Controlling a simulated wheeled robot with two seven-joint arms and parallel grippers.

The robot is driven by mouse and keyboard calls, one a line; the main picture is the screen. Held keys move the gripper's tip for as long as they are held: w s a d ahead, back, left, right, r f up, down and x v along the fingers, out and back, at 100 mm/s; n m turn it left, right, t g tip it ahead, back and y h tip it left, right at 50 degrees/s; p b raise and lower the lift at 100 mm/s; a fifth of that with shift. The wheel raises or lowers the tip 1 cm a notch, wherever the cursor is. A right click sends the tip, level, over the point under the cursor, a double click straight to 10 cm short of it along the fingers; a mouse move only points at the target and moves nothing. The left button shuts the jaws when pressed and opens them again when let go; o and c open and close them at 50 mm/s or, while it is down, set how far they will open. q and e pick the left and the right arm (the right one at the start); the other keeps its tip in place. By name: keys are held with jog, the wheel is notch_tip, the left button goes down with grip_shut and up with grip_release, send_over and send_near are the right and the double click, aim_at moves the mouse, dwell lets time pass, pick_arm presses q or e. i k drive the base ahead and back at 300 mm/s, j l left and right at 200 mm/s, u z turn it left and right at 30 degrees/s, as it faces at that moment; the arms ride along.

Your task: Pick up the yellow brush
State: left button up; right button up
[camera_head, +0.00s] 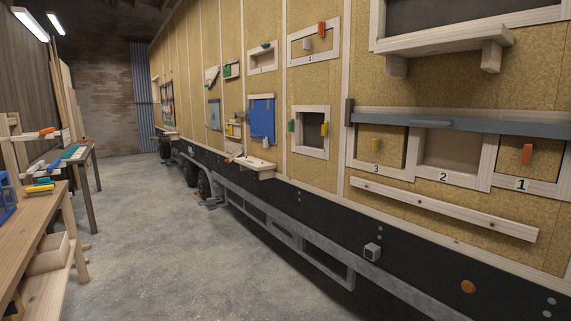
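No yellow brush can be made out for certain. A small yellow item (39,189) lies on the front wooden workbench at the left; its shape is too small to tell. Another small yellow item (233,130) sits by a shelf on the trailer wall, also too small to tell. Neither of my grippers is in view.
The front workbench (22,231) and a second bench (91,156) line the left side. The trailer wall fills the right, with a small jutting shelf (252,163) and a ledge (448,40). The concrete floor (150,240) between is clear.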

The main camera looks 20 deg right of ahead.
aim_at(46, 190)
jog(key=i+u, duration=0.35)
jog(key=i, duration=2.55)
jog(key=i+u, duration=0.15)
jog(key=i, duration=0.4)
jog(key=i+l+u, duration=0.1)
jog(key=i, duration=0.45)
jog(key=i+l+u, duration=0.15)
jog(key=i, duration=0.4)
